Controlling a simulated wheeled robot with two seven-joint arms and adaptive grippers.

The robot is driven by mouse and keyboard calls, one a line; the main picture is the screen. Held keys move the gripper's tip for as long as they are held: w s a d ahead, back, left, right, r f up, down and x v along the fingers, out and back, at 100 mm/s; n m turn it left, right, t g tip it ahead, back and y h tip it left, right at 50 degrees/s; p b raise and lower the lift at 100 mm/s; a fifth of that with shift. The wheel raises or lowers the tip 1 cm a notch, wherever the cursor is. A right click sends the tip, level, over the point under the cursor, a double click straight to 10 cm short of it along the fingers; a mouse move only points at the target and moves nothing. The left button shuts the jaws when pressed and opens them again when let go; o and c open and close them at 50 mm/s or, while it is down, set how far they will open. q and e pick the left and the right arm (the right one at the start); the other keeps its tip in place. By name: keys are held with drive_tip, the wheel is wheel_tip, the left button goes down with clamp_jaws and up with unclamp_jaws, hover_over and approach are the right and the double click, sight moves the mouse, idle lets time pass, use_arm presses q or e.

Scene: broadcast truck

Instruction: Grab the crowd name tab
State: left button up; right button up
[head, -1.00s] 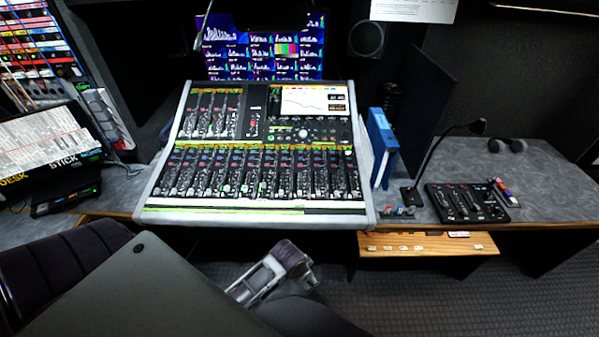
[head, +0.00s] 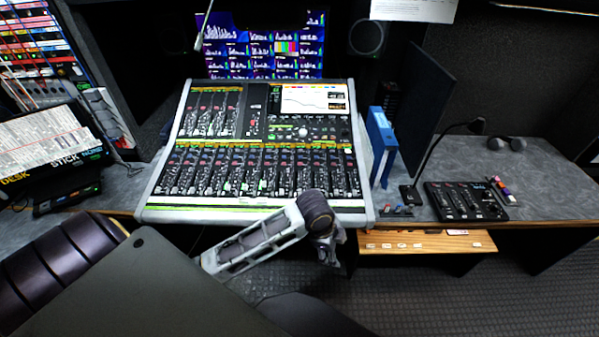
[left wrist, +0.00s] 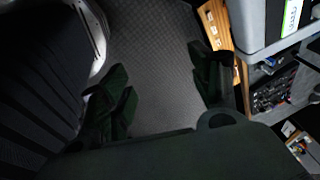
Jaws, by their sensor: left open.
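Several small white tabs (head: 401,246) lie in a row on a wooden pull-out shelf (head: 440,248) below the desk's front edge, right of the mixing console. Their lettering is too small to read, so I cannot tell which one is the crowd tab. The shelf (left wrist: 217,24) also shows in the left wrist view, at the top, with small pale tabs on it. My left gripper (left wrist: 162,95) is open with nothing between its fingers, above the floor and beside the shelf. In the head view, it is mostly hidden below my left wrist, left of the shelf. My right gripper is not in view.
The mixing console (head: 258,150) stands above and behind my left arm. A small control panel (head: 465,201) with a gooseneck microphone, a blue binder (head: 381,145) and coloured markers (head: 503,190) are on the desk (head: 550,185). The floor below the shelf is clear.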

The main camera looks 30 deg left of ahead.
use_arm(q)
drive_tip(key=w+a+r+m+g+y, duration=0.1)
drive_tip(key=w+a+r+m, duration=0.4)
drive_tip(key=a, duration=0.5)
drive_tip(key=w+a+r+m+g+y, duration=0.1)
drive_tip(key=w+a+r+m, duration=0.4)
drive_tip(key=w+a+m, duration=0.2)
drive_tip(key=shift+w+a+r+m+g, duration=0.15)
drive_tip(key=shift+w+a+m+g, duration=0.2)
drive_tip(key=shift+a+m, duration=0.9)
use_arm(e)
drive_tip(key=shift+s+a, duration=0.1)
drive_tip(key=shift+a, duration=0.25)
use_arm(q)
drive_tip(key=shift+s+a+n, duration=0.1)
drive_tip(key=shift+a+n, duration=0.05)
drive_tip(key=shift+n, duration=0.1)
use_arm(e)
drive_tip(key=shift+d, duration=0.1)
use_arm(q)
drive_tip(key=shift+f+p, duration=0.4)
drive_tip(key=shift+f, duration=6.5)
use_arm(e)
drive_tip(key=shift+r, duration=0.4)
